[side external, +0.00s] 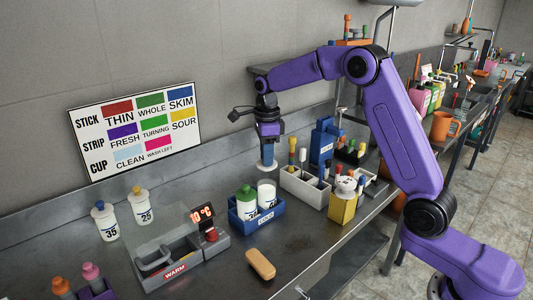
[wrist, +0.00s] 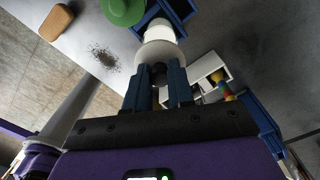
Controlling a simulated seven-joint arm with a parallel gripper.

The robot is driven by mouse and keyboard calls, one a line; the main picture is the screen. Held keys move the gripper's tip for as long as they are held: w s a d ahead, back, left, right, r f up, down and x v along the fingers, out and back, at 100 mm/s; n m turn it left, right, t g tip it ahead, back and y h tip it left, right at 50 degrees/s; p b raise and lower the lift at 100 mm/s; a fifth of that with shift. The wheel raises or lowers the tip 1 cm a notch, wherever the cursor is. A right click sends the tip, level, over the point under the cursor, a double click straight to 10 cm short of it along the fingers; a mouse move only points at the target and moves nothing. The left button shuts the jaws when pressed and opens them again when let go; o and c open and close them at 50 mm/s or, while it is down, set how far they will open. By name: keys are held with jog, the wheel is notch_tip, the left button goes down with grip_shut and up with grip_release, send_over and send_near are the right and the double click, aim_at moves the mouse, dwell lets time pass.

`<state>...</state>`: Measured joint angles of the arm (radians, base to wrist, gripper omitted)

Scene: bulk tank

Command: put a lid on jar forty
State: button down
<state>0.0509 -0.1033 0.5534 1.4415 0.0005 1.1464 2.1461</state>
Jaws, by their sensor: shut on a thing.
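My gripper (side external: 267,146) is shut on a pale lid (side external: 267,165), held level above the blue caddy. In the wrist view, my fingers (wrist: 159,72) grip its dark knob, and the round white lid (wrist: 160,53) spreads beyond them. Two jars stand in the blue caddy (side external: 262,226). The right one is a white jar (side external: 267,192) with no coloured lid; its upper part also shows in the wrist view (wrist: 162,29), beyond the held lid. The left jar (side external: 246,203) wears a green lid, also seen in the wrist view (wrist: 123,9). The jar numbers are too small to read surely.
A grey warm box (side external: 168,258) with a red display stands left of the caddy. White bins (side external: 305,186) and a yellow container (side external: 343,207) stand right. A tan block (side external: 261,264) lies in front. Bottles 35 (side external: 106,222) and 25 (side external: 143,206) stand far left. A colour chart (side external: 135,125) leans behind.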

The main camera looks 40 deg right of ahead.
notch_tip(320, 180, down, 6)
dwell(1.0)
jog(key=shift+f, duration=0.1)
jog(key=c, duration=0.9)
grip_release()
notch_tip(320, 180, up, 17)
jog(key=shift+r, duration=0.2)
